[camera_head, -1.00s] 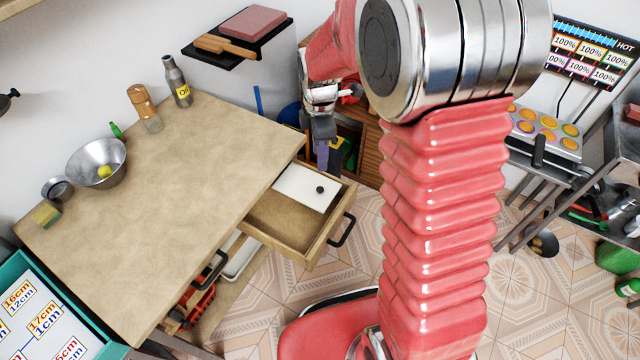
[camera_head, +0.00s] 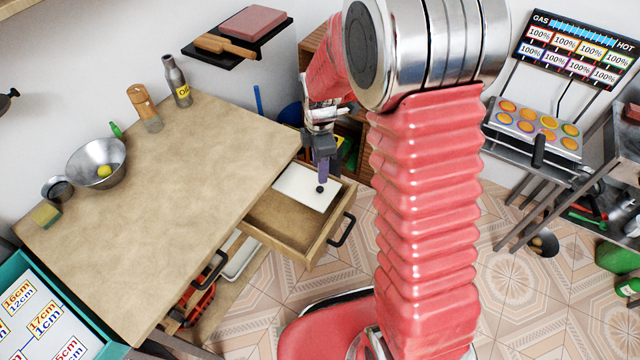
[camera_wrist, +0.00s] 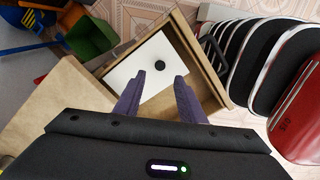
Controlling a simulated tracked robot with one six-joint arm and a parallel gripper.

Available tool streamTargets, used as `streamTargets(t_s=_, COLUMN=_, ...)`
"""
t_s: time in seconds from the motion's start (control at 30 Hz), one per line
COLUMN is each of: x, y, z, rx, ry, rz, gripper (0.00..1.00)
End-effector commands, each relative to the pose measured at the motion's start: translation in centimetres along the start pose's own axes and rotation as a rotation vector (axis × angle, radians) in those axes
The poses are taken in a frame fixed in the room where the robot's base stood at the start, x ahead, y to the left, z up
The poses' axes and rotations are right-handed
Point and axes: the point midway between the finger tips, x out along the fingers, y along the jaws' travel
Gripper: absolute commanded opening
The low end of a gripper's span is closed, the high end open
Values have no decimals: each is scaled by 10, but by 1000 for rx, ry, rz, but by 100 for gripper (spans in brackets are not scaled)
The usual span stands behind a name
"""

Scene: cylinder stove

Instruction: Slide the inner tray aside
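The inner tray (camera_head: 297,187) is a white flat panel with a small black knob (camera_head: 320,189), lying in the far part of the open wooden drawer (camera_head: 291,243). In the wrist view the white tray (camera_wrist: 140,62) shows ahead of my fingers, with its black knob (camera_wrist: 160,66) a little beyond the fingertips. My gripper (camera_head: 321,178) points down over the tray, its purple fingers close to the knob in the head view. In the wrist view my gripper (camera_wrist: 160,75) has its two purple fingers apart, with nothing held between them. Whether a finger touches the tray is unclear.
The wooden table (camera_head: 180,170) carries a metal bowl (camera_head: 97,163), a bottle (camera_head: 177,82) and a shaker (camera_head: 145,108). The drawer handle (camera_head: 342,230) sticks out at the front. A green bin (camera_wrist: 90,38) stands beyond the drawer.

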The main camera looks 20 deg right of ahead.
Motion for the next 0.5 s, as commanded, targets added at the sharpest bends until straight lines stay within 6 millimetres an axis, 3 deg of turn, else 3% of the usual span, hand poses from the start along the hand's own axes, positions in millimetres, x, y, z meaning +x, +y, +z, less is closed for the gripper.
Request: streamTargets(t_s=0.5, x=74, y=-1, z=0, rx=0, ry=0, rz=-2, gripper=36)
